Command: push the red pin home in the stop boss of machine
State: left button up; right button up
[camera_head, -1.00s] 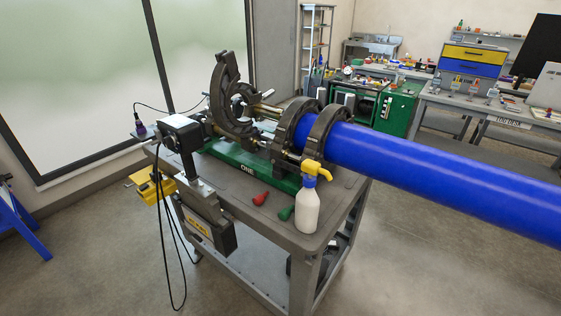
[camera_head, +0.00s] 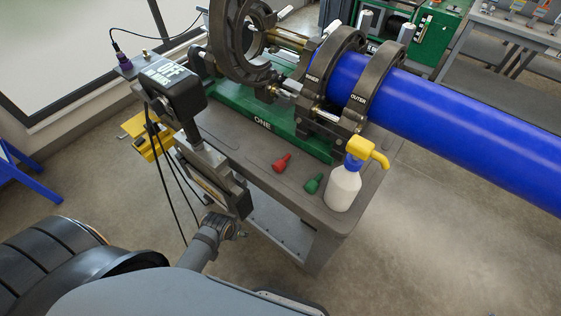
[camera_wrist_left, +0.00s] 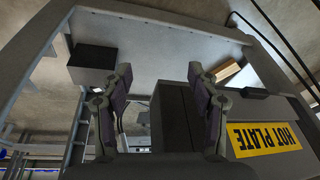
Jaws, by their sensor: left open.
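The red pin (camera_head: 282,162) lies on the cart top, in front of the machine's green base marked ONE (camera_head: 262,122). A similar green pin (camera_head: 313,184) lies to its right. I cannot make out the stop boss or its hole. My left gripper (camera_head: 222,228) is low in the head view, just below the heater unit at the cart's near side, partly hidden by its own arm. In the left wrist view its two fingers (camera_wrist_left: 161,90) are apart with nothing held, in front of the grey box marked HOT PLATE (camera_wrist_left: 264,138). My right gripper is out of view.
A blue pipe (camera_head: 460,125) runs right from the clamps. The heater (camera_head: 172,85) and its hanging cables crowd the cart's left side.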

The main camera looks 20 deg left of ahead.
pick_arm(q)
notch_tip(320, 180, up, 16)
jog(key=w+d+t, duration=0.2)
jog(key=d, duration=0.1)
jog(key=m+t+h, duration=0.3)
jog(key=t+h, duration=0.2)
jog(key=t, duration=0.2)
send_near(277, 164)
jog(key=x, duration=0.6)
jog(key=shift+w+d+f, duration=0.2)
jog(key=shift+p+x, duration=0.4)
jog(key=shift+x, duration=2.3)
jog(key=shift+s+a, duration=0.1)
jog(key=shift+a, duration=0.05)
jog(key=shift+c, duration=0.6)
jog(key=c, duration=1.1)
grip_shut()
jog(key=shift+r, duration=0.15)
